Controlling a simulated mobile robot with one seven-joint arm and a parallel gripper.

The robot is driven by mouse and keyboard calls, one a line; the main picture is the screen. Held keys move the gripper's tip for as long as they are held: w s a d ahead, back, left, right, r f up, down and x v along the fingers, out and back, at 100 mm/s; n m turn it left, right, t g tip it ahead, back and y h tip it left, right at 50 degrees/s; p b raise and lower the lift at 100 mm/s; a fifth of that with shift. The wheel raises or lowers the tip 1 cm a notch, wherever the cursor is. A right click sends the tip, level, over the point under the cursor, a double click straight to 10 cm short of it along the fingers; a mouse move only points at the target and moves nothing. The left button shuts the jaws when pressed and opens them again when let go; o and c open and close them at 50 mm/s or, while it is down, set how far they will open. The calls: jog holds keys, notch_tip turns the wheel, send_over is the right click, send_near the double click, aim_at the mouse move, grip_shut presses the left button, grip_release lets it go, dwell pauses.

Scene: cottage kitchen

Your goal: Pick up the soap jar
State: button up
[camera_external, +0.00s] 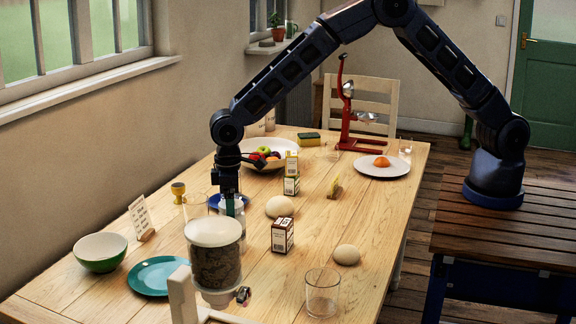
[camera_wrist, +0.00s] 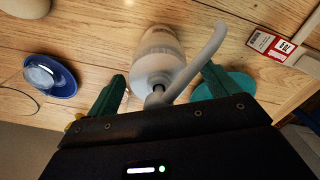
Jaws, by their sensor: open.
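The soap jar, a pale translucent pump bottle with a long spout, lies ahead of my gripper in the wrist view (camera_wrist: 158,48). Its pump head and spout are between and slightly beyond the two green fingers. My gripper (camera_wrist: 163,88) is open, with one finger on each side of the pump and gaps visible. In the external view my gripper (camera_external: 231,207) points down over the table, at the top of the jar (camera_external: 239,218). The jar's lower part is hidden there by a white-topped container.
The white-topped patterned container (camera_external: 216,265) stands in the foreground. A teal plate (camera_external: 152,277), green bowl (camera_external: 100,253), small card (camera_external: 141,218), carton (camera_external: 282,235) and pale round roll (camera_external: 279,207) surround the area. A blue saucer (camera_wrist: 64,88) is nearby.

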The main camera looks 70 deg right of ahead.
jog(key=shift+f, duration=0.15)
grip_shut()
dwell(0.4)
